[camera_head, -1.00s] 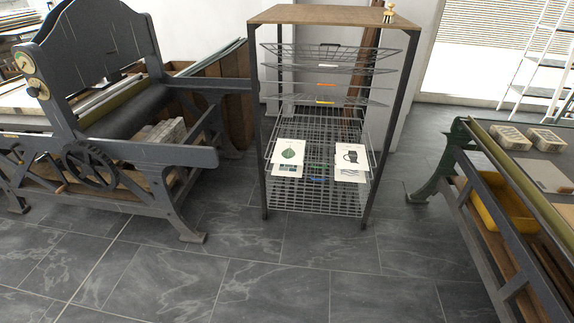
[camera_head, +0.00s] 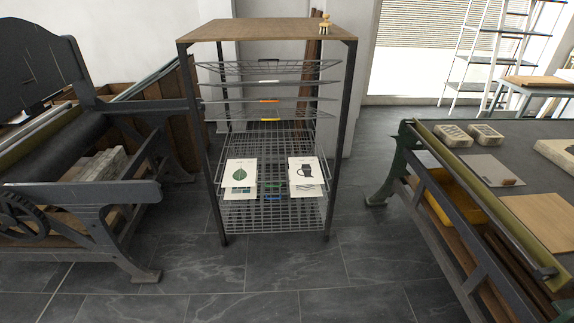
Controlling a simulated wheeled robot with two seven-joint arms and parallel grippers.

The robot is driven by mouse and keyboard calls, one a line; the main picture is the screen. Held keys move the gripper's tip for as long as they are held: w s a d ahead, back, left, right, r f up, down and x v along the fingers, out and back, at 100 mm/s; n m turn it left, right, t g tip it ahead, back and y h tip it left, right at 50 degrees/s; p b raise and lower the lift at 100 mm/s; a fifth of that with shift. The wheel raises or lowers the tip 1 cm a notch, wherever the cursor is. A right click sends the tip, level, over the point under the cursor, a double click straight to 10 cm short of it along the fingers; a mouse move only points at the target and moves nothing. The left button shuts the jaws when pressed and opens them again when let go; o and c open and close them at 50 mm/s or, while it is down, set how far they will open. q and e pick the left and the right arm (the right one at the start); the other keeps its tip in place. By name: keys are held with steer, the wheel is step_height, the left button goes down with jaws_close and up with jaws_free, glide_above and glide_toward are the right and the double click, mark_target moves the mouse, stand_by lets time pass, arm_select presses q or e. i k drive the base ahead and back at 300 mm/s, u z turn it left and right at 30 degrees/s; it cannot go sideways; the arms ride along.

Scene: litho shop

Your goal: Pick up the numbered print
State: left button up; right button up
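Two prints lie on a pulled-out lower shelf of the wire drying rack (camera_head: 275,210). The left print (camera_head: 240,172) shows a green leaf on white paper. The right print (camera_head: 304,170) shows a dark jug or pitcher on white paper. Other sheets show partly beneath both, on a lower level. I cannot make out a number on any print at this size. Neither of my grippers is in view.
A dark press (camera_head: 80,200) stands at the left. A dark-topped table (camera_head: 480,180) with stone blocks, a sheet and a yellow tray (camera_head: 455,200) beneath stands at the right. A small wooden figure (camera_head: 325,24) sits on the rack's top. The tiled floor (camera_head: 290,280) ahead is clear.

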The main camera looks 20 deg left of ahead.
mark_target(239, 172)
steer(key=z, duration=0.75)
steer(key=i, duration=2)
steer(key=u, duration=1.05)
steer(key=i, duration=0.9)
steer(key=u, duration=0.85)
